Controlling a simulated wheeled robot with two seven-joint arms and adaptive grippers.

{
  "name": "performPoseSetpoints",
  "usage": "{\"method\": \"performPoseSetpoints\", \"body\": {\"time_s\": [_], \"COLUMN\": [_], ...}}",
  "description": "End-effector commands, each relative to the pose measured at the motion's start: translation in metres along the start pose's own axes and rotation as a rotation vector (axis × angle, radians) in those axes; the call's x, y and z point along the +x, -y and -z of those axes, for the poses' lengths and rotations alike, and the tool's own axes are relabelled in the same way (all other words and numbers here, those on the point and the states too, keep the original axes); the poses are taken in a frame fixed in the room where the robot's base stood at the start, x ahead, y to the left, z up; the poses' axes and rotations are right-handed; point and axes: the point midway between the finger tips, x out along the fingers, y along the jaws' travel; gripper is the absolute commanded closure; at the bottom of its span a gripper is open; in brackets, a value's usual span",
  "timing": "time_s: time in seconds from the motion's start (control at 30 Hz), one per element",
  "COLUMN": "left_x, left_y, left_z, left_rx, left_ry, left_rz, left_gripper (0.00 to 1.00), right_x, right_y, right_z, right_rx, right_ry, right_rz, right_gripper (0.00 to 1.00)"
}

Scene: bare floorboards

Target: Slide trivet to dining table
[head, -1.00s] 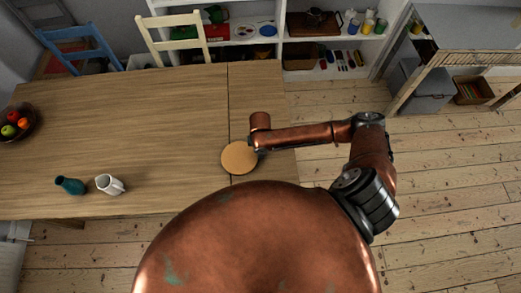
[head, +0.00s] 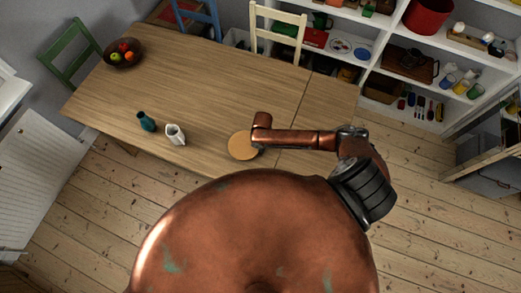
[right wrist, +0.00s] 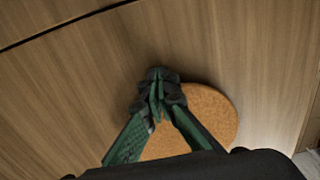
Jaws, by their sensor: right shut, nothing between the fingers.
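The trivet is a round cork disc (head: 242,146) lying flat near the front edge of the wooden dining table (head: 200,85). It lies left of the dark seam between the table and a narrower wooden top (head: 325,108) on the right. In the right wrist view the trivet (right wrist: 212,112) is partly hidden behind my right gripper (right wrist: 158,82). That gripper's green fingers are shut and empty, with tips at the trivet's edge; I cannot tell whether they touch it. In the head view my right arm's end covers most of the gripper. My left gripper is out of view.
A white mug (head: 175,135) and a teal vase (head: 146,121) stand left of the trivet. A fruit bowl (head: 123,53) is at the far left end. Chairs and shelves line the back. The middle of the table is clear.

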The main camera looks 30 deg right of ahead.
Motion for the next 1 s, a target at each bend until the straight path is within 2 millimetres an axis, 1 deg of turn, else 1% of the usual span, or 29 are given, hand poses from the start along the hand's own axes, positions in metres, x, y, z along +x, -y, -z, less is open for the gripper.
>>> {"method": "performPoseSetpoints", "body": {"time_s": [0.13,0.47,0.57,0.67,0.8,0.87,1.0], "left_x": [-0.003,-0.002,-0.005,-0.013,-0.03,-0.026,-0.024], "left_y": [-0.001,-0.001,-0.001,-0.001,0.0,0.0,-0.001], "left_z": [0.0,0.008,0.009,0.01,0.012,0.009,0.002], "left_rx": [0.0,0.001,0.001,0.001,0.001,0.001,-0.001], "left_ry": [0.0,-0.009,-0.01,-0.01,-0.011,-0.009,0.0], "left_rz": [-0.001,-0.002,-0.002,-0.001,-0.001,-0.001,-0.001], "left_gripper": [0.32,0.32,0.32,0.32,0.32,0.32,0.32], "right_x": [0.001,0.001,0.0,-0.001,-0.003,-0.016,-0.046], "right_y": [-0.004,-0.004,-0.004,-0.005,-0.008,-0.011,-0.009], "right_z": [-0.003,-0.002,-0.004,-0.013,-0.034,-0.03,-0.031], "right_rx": [0.022,0.02,0.019,0.02,0.019,0.014,0.014], "right_ry": [0.002,0.002,0.003,0.004,0.006,-0.005,-0.002], "right_rz": [0.0,0.0,0.0,0.001,0.0,-0.003,-0.001], "right_gripper": [1.0,1.0,1.0,1.0,1.0,1.0,1.0]}}
